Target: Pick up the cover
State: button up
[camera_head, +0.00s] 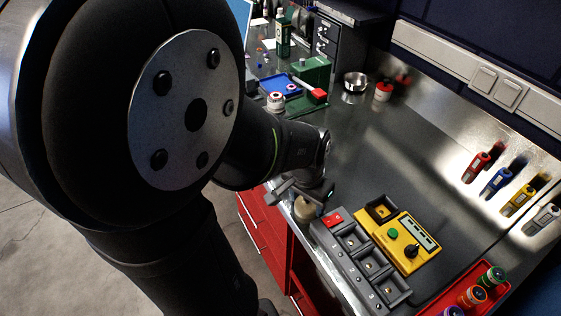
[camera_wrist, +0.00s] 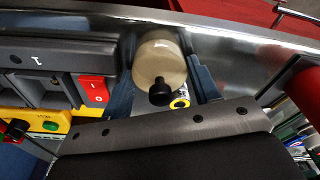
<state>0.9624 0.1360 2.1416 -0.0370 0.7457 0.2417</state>
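The cover seems to be the round beige piece with a black knob (camera_wrist: 160,65); the task does not describe it. It is at the front edge of the bench, beside the grey control box, and shows small in the head view (camera_head: 305,209). My gripper (camera_wrist: 163,85) is over it, with one dark blue finger on each side. The fingers are spread apart, and I cannot make out firm contact with the beige piece. In the head view my gripper (camera_head: 300,192) is right above the piece and partly hides it.
A grey box with several compartments and a red switch (camera_head: 333,219) stands close by. Beside it is a yellow unit with a green button (camera_head: 393,234). A red tray (camera_head: 437,306) holds several small bottles. The middle of the steel bench (camera_head: 400,150) is clear.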

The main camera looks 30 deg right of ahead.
jog(key=c, duration=0.4)
jog(key=shift+r, duration=0.1)
